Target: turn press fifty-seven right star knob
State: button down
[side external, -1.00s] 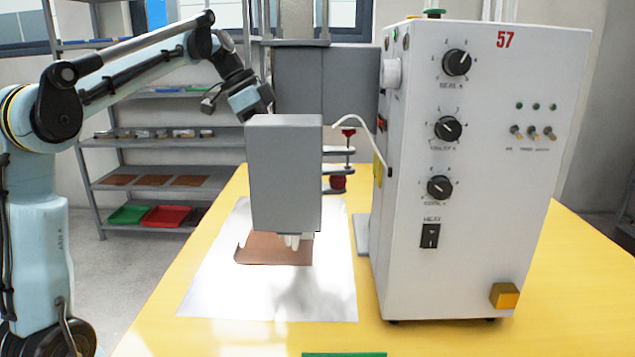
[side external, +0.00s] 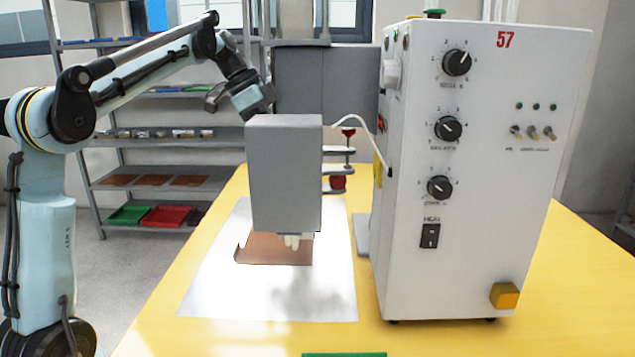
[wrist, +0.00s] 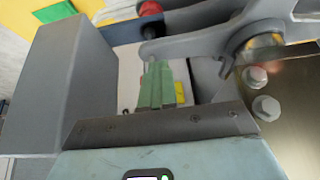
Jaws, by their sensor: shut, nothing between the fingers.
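The press stands behind the white control box (side external: 470,180) marked 57. A red knob (side external: 348,131) sits on top of a clamp-like bracket between the grey press head (side external: 284,175) and the box. A dark red round part (side external: 337,182) is lower on it. A red part also shows at the top of the wrist view (wrist: 150,8); I cannot tell which of the two it is, or which is the right star knob. My gripper (wrist: 157,66) has its green fingers together and empty, below and apart from that red part in the picture. In the side view its fingertips are hidden behind the press head.
Grey metal arms (wrist: 205,18) and hex-shaped bolts (wrist: 257,76) lie close to the right of my fingers in the wrist view. A grey block (wrist: 60,85) is on the left. A white cable (side external: 352,120) runs to the box. A brown sheet (side external: 275,249) lies under the head.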

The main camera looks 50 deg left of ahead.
jog(key=shift+s+a+r, duration=0.1)
jog(key=shift+s+a, duration=0.05)
jog(key=shift+a, duration=0.15)
jog(key=shift+r, duration=2.9)
jog(key=shift+s, duration=0.1)
notch_tip(320, 180, down, 6)
jog(key=s+d, duration=0.1)
jog(key=d, duration=0.1)
jog(key=shift+s, duration=0.15)
jog(key=shift+d, duration=0.15)
